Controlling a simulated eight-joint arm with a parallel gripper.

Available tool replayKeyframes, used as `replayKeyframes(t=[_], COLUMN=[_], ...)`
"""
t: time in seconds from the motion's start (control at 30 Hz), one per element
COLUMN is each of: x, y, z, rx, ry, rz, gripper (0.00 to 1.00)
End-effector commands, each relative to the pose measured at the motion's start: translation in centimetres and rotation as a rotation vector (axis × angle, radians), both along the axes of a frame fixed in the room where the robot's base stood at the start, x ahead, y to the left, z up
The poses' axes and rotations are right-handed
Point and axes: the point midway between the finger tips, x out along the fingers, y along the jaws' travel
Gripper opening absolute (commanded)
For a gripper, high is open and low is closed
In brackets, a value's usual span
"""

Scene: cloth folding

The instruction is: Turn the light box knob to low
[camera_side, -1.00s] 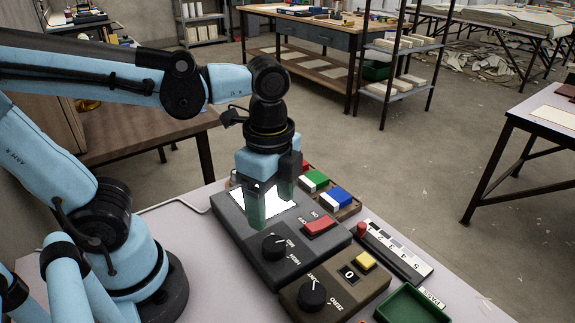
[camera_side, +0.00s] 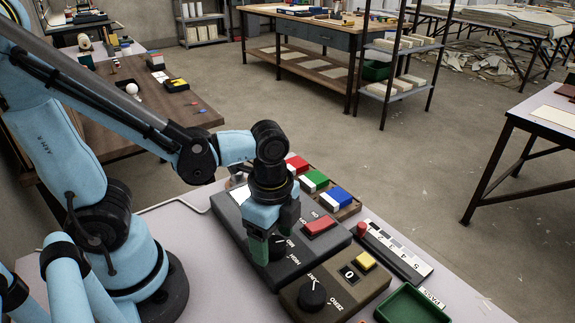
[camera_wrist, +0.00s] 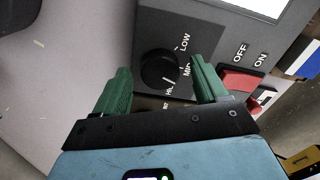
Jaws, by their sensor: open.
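The light box (camera_side: 328,243) is a dark grey box on the bench with a bright white panel (camera_wrist: 249,5), a red OFF/ON switch (camera_side: 319,225) and a round black knob (camera_wrist: 160,68). In the wrist view LOW and MID are printed beside the knob, and another label is partly covered. I cannot make out where its pointer stands. My gripper (camera_wrist: 163,86) is open with green fingers, one on each side of the knob in the wrist view. In the side view my gripper (camera_side: 267,248) is low over the knob and largely hides it. I cannot tell whether the fingers touch it.
A brown box with a black knob (camera_side: 312,295) and a yellow button (camera_side: 366,260) stands close to the light box.

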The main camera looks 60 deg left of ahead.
Motion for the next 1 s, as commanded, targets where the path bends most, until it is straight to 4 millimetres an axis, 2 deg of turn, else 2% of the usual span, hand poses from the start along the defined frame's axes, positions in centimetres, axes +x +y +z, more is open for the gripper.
replayKeyframes(t=[0.27, 0.37, 0.6, 0.67, 1.0], x=[-0.01, -0.01, -0.01, -0.01, -0.02], y=[0.01, 0.01, 0.01, 0.01, -0.01], z=[-0.09, -0.08, -0.07, -0.07, -0.06], rx=[0.000, 0.000, 0.000, 0.000, 0.000], ry=[0.000, 0.000, 0.000, 0.000, 0.001], rz=[0.000, 0.000, 0.000, 0.000, 0.059], gripper=[0.73, 0.60, 0.24, 0.16, 0.16])
